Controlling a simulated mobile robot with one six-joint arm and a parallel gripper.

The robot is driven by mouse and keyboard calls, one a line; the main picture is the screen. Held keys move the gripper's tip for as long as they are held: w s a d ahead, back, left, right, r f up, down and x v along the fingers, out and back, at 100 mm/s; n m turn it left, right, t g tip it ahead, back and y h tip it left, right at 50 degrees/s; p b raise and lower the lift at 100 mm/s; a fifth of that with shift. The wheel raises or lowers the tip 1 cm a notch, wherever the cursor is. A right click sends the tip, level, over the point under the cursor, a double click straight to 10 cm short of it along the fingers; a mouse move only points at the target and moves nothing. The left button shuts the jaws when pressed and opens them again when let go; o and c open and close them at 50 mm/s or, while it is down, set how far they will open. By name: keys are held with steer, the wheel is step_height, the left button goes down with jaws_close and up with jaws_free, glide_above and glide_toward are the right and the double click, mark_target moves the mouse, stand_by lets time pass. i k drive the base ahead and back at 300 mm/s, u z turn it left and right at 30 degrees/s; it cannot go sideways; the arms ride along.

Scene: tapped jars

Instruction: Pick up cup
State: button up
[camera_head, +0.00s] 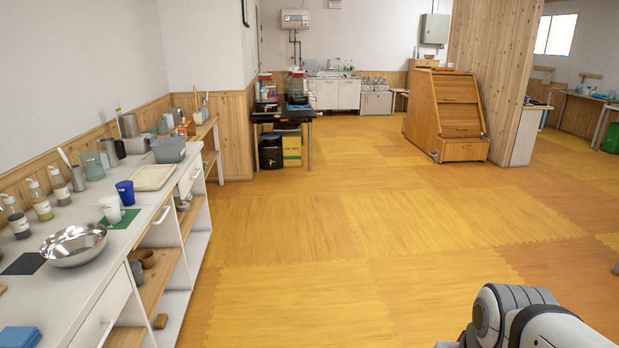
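A white cup (110,209) stands upright on a green mat (131,216) on the white counter at the left. A blue cup (125,192) stands just behind it, also upright. I cannot tell which of the two the task means. Part of my own arm shows at the bottom right, far from both cups and over the floor. My gripper is not in view.
A steel bowl (73,245), pump bottles (40,205), a cream tray (153,177) and a grey tub (168,149) share the counter (110,262). Open shelves are below. A dark table (285,113) with jars and a wooden cabinet (447,113) stand farther back. The middle floor is clear.

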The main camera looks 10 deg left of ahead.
mark_target(110, 205)
steer(key=u, duration=0.25)
steer(key=i, duration=1.6)
steer(key=u, duration=0.9)
steer(key=i, duration=1.25)
steer(key=u, duration=1.45)
steer(key=i, duration=0.9)
steer(key=u, duration=0.4)
